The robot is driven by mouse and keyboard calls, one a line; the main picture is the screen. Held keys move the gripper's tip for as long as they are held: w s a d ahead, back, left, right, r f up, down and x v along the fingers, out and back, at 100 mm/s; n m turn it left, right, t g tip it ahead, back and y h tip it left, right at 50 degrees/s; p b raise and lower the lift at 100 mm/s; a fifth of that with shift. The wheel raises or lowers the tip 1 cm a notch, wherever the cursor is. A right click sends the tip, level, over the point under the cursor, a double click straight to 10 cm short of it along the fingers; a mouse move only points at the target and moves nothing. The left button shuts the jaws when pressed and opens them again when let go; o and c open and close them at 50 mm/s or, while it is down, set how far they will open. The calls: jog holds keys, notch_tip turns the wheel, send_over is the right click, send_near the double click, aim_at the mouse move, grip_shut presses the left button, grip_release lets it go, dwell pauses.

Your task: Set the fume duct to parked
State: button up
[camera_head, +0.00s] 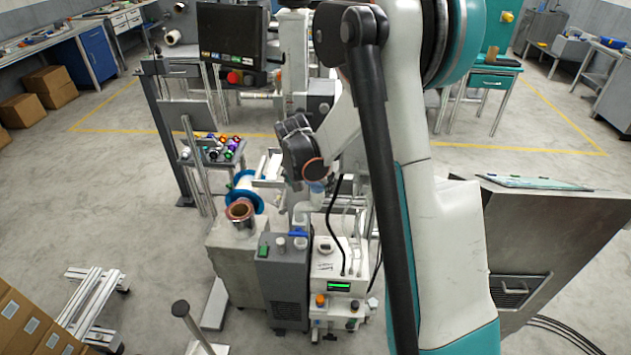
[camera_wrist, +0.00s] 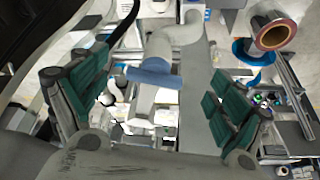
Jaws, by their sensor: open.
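The fume duct looks to be the white bent pipe (camera_head: 303,213) with a blue collar, rising above the grey and white machine boxes in the head view. In the wrist view the white pipe (camera_wrist: 176,38) and its blue collar (camera_wrist: 152,76) lie between the finger pads, with a gap on each side. My gripper (camera_wrist: 156,105) is open, with green pads left and right of the duct, and nothing is gripped. In the head view my wrist (camera_head: 300,150) is just above the duct, and my fingers are hard to make out there.
A dark grey unit (camera_head: 283,277) and a white box with a green display (camera_head: 338,285) stand below the duct. A copper-coloured reel (camera_head: 240,211) and a blue-flanged spool (camera_head: 245,190) are left of it. Black cables (camera_head: 341,225) hang close on the right. A monitor (camera_head: 231,33) stands behind.

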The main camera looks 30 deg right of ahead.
aim_at(316, 188)
jog(key=w+d, duration=0.2)
jog(key=shift+d, duration=0.4)
jog(key=shift+b+x, duration=0.35)
jog(key=shift+x, duration=0.7)
jog(key=shift+w+d+f, duration=0.2)
jog(key=shift+w+f, duration=0.05)
jog(key=shift+f, duration=0.2)
jog(key=c, duration=1.5)
